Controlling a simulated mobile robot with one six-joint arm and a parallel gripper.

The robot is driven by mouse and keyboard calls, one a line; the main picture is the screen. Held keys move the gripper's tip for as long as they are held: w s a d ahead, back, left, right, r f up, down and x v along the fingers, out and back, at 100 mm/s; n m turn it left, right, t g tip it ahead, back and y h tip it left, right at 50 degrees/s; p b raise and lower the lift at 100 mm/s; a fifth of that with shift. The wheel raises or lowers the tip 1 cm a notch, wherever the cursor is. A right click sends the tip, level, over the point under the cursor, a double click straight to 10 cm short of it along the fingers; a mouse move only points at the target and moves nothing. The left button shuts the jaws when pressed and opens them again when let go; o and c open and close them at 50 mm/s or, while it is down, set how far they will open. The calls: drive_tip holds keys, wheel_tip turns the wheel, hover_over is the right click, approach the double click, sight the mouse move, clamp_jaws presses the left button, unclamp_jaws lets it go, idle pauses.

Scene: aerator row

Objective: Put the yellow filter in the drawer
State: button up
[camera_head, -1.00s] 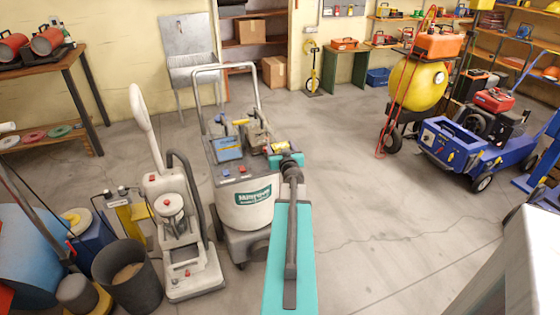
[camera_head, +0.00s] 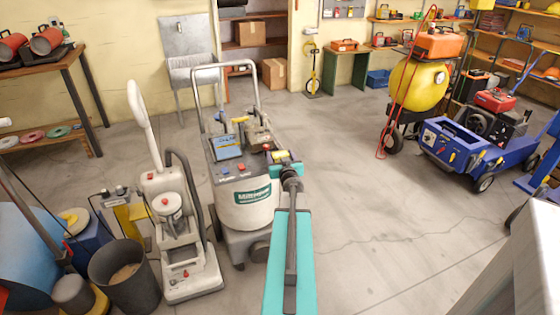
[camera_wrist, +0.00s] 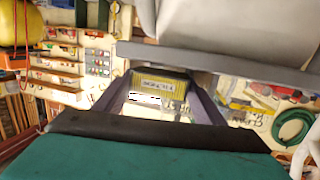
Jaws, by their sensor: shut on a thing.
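The yellow filter (camera_wrist: 160,83) is a small ribbed block with dark lettering on a pale label. In the wrist view it sits between the two dark fingers of my gripper (camera_wrist: 158,88), which is shut on it. In the head view the filter (camera_head: 280,155) shows as a small yellow patch at the end of my teal arm, by the right side of the white and grey machine (camera_head: 247,208). My gripper (camera_head: 286,162) is small and partly hidden by the arm there. I cannot make out an open drawer in either view.
The machine's tall handle (camera_head: 224,66) rises behind its top. An upright floor machine (camera_head: 180,230) and a dark bin (camera_head: 125,276) stand to the left. A blue cart (camera_head: 465,148) and yellow drum (camera_head: 418,85) stand at right. The floor (camera_head: 350,185) between is clear.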

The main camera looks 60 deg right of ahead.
drive_tip(key=shift+w+f, duration=0.1)
drive_tip(key=shift+f, duration=0.4)
drive_tip(key=shift+f, duration=0.15)
drive_tip(key=o, duration=1)
drive_tip(key=shift+o, duration=0.2)
drive_tip(key=shift+f+b, duration=0.15)
drive_tip(key=shift+b, duration=0.5)
drive_tip(key=v, duration=0.3)
drive_tip(key=shift+r+p, duration=0.2)
drive_tip(key=shift+p, duration=0.1)
drive_tip(key=p+v, duration=1)
drive_tip(key=p, duration=0.1)
drive_tip(key=shift+s, duration=0.2)
drive_tip(key=shift+s+a, duration=0.1)
drive_tip(key=shift+a, duration=0.15)
